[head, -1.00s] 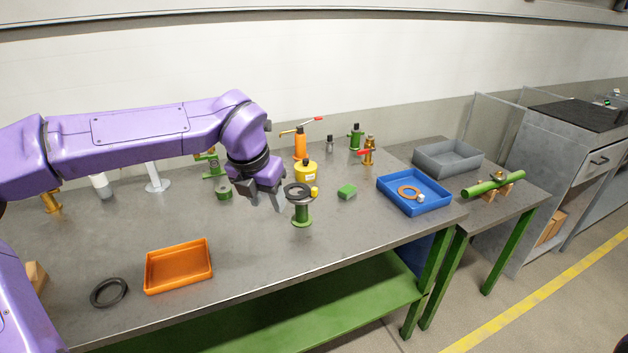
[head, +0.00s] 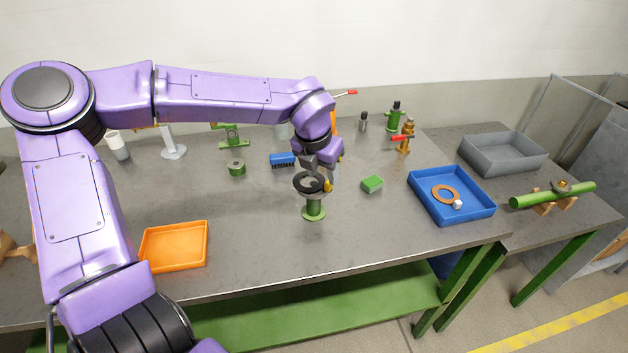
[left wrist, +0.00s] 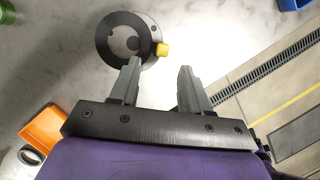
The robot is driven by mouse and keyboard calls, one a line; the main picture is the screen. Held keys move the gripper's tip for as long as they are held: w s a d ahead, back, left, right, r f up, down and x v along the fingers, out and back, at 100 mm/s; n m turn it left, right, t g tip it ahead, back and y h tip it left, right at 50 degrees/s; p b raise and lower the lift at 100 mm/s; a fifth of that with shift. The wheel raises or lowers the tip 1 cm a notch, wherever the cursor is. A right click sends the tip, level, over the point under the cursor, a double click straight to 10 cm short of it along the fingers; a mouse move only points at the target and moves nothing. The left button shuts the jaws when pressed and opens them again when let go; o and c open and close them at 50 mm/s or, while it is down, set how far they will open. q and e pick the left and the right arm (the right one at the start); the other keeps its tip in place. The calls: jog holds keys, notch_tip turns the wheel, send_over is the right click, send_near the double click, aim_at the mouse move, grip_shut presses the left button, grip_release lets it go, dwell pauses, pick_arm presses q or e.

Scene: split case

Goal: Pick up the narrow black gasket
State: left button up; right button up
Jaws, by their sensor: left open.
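A black gasket ring (head: 301,185) lies on top of the green flanged stand (head: 314,207). In the left wrist view this ring (left wrist: 104,40) looks broad and sits off-centre on the round grey flange, with a yellow knob (left wrist: 162,49) at its edge. Another dark ring (left wrist: 37,151) lies on the table beside the orange tray; my arm hides it in the head view. I cannot tell for sure which one is the narrow gasket. My left gripper (head: 311,165) is open and empty close over the stand, its fingers (left wrist: 160,68) apart near the knob. My right gripper is not in view.
The orange tray (head: 203,250) is at the front left. A green block (head: 372,184) and a blue tray (head: 480,212) with an orange ring stand to the right. A blue brush-like block (head: 282,160) and a small green part (head: 237,169) are behind. The front middle table is clear.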

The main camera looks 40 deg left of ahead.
aim_at(328, 183)
pick_arm(q)
jog(key=w+f, duration=0.2)
jog(key=f, duration=0.1)
jog(key=w+f, duration=0.1)
jog(key=shift+f, duration=0.2)
jog(key=shift+s+r, duration=0.2)
jog(key=shift+s, duration=0.35)
jog(key=c, duration=0.3)
grip_shut()
